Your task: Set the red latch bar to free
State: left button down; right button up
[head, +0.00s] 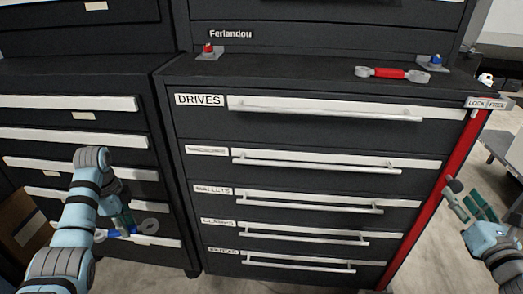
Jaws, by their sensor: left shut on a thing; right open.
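The red latch bar (438,185) runs down the right front edge of the dark drawer cabinet. Its top end meets the LOCK/FREE label (487,103), near the label's middle; I cannot tell which word it marks. My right gripper (467,203) is open and empty, just right of the bar and apart from it, about mid-height. My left gripper (124,224) is shut on a blue wrench (148,226), in front of the left cabinet. Part of the wrench is hidden by the gripper.
A red wrench (392,73) lies on the cabinet top, near a blue-topped holder (436,62). A red-topped holder (208,51) stands at the top left. The DRIVES drawer (330,120) and those below it look shut. A cart (507,145) stands at the right.

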aim_at(459, 188)
jog(key=shift+w+d+r+p, duration=0.2)
jog(key=shift+w+p, duration=0.75)
jog(key=shift+p, duration=1.5)
jog(key=shift+w+r+p, duration=0.3)
jog(key=shift+w+p, duration=0.65)
jog(key=shift+p, duration=1.5)
jog(key=shift+w+a+f, duration=0.1)
jog(key=shift+w+f, duration=0.2)
jog(key=shift+f, duration=0.1)
grip_shut()
